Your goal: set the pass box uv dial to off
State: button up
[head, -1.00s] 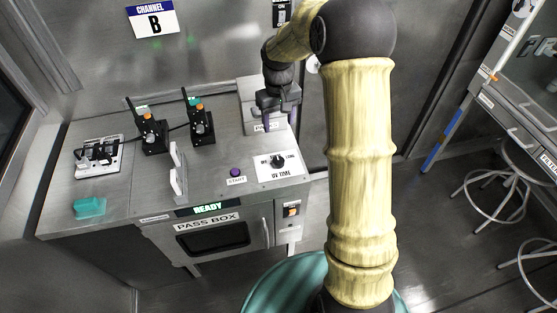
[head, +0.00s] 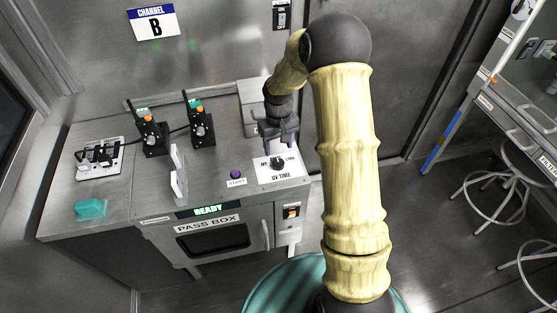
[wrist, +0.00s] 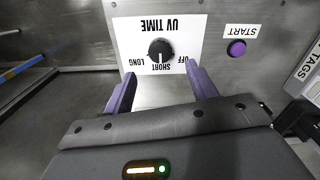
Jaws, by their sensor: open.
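The UV dial (head: 277,164) is a black knob on a white UV TIME plate (head: 279,175) on top of the pass box (head: 208,227). In the wrist view the picture is upside down; the dial (wrist: 161,51) has LONG, SHORT and OFF around it. Its pale pointer mark appears to face SHORT. My gripper (head: 281,146) is just behind and above the dial in the head view. In the wrist view its purple fingers (wrist: 163,78) are spread, empty and apart from the knob, which shows centred beyond their tips.
A purple START button (head: 236,173) sits left of the plate. A grey box (head: 252,106) is behind my gripper. A rocker switch (head: 291,211) is on the front.

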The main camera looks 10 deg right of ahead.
aim_at(279, 162)
notch_tip(279, 162, down, 7)
jog(key=shift+a, duration=0.15)
jog(key=shift+f, duration=0.55)
jog(key=shift+c, duration=0.3)
jog(key=c, duration=0.9)
